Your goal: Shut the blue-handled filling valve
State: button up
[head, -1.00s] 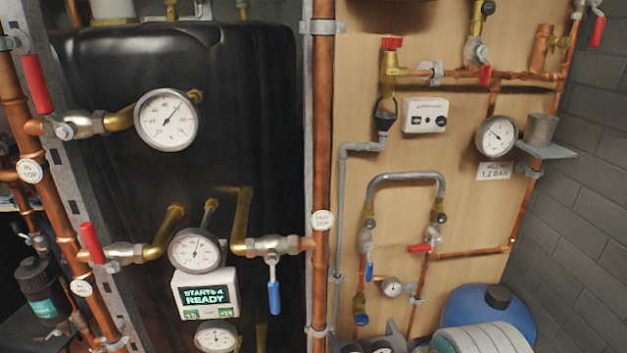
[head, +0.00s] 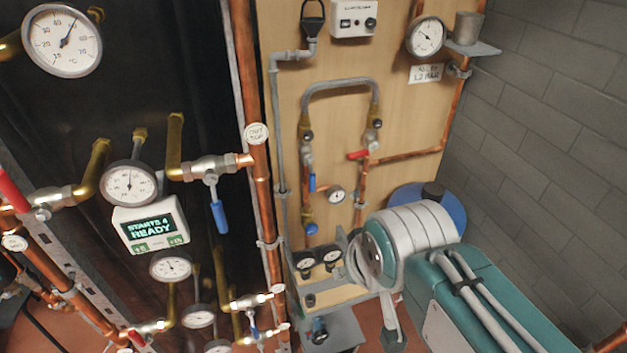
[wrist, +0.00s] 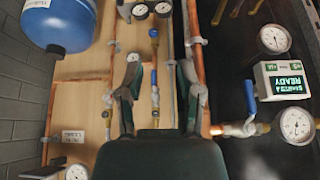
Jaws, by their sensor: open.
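The blue-handled filling valve (head: 312,182) sits on the left leg of the grey hose loop on the wooden board. Its small blue lever hangs down along the vertical copper pipe. In the wrist view the blue lever (wrist: 154,77) shows between the two fingers, farther off than the fingertips. My gripper (wrist: 159,72) is open and empty, with a dark finger on each side of that lever and no contact visible. In the head view my arm stands right of the valve; my fingers cannot be made out there.
A red-handled valve (head: 358,155) is on the loop's right leg, with a small gauge (head: 336,195) between the legs. A larger blue lever (head: 218,215) hangs by the black tank. A tall copper pipe (head: 250,150) runs left of the board. A blue vessel (head: 405,197) is partly behind my arm.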

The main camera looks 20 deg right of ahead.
jog(key=shift+f, duration=0.15)
grip_shut()
jog(key=w+f+m+g+y, duration=0.2)
jog(key=w+f+m+y, duration=0.3)
jog(key=w+y, duration=0.65)
jog(key=w+d+f+m+t, duration=0.3)
jog(key=w+d+t, duration=0.2)
jog(key=d, duration=0.3)
jog(key=w+d+f+m+t+h, duration=0.1)
jog(key=w+d+f+m+t, duration=0.2)
jog(key=w+d+t, duration=0.3)
jog(key=shift+w+d+f, duration=0.45)
jog(key=shift+d+f, duration=0.15)
jog(key=shift+d, duration=0.65)
jog(key=shift+a, duration=0.1)
